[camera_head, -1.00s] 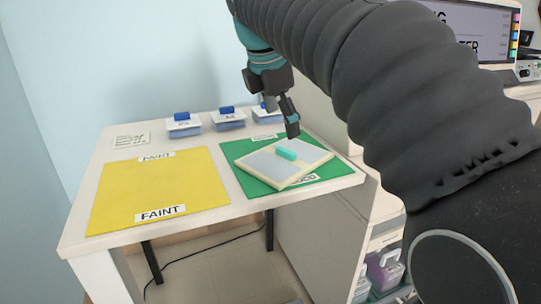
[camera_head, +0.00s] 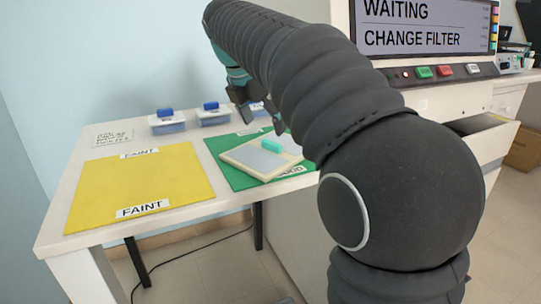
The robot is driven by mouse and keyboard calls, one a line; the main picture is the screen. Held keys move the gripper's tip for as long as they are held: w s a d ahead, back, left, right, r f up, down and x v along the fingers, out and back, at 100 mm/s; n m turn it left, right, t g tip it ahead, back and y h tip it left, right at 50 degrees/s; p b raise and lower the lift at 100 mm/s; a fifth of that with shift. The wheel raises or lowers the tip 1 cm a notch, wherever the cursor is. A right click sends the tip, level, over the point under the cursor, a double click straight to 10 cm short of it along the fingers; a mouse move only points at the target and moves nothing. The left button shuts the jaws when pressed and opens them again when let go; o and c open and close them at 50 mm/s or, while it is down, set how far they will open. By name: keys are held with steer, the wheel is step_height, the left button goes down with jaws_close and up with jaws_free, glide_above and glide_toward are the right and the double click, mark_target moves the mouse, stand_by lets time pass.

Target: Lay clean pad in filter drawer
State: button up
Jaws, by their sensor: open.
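My gripper (camera_head: 262,115) is open, with its fingers pointing down above the back of the green mat; it holds nothing that I can see. A flat cream slab (camera_head: 238,157) with a grey face and a teal grip (camera_head: 271,146) lies askew on the green mat, just in front of and below my gripper. I cannot tell whether it is the clean pad. A pulled-out drawer (camera_head: 497,143) shows at the right, below the machine's screen, which reads "WAITING" and "CHANGE FILTER". My arm hides part of the drawer, and its inside is mostly out of sight.
The white table carries a yellow mat (camera_head: 137,190) labelled FAINT and a green mat (camera_head: 225,175). The machine's panel has red (camera_head: 445,71) and green (camera_head: 423,72) buttons.

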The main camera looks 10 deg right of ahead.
mark_target(271, 143)
steer(key=shift+b+x, duration=0.65)
steer(key=shift+x, duration=2.05)
steer(key=shift+s, duration=0.1)
steer(key=c, duration=1.4)
steer(key=shift+r, duration=0.55)
steer(key=r, duration=0.1)
steer(key=r+p, duration=0.1)
steer(key=r, duration=0.1)
steer(key=shift+s+d+r, duration=0.2)
steer(key=shift+d+r, duration=0.05)
steer(key=shift+r, duration=0.15)
steer(key=s+d+r, duration=0.6)
steer(key=s, duration=0.2)
steer(key=shift+s+d+p, duration=0.35)
steer(key=shift+s+p, duration=0.05)
steer(key=shift+p, duration=0.05)
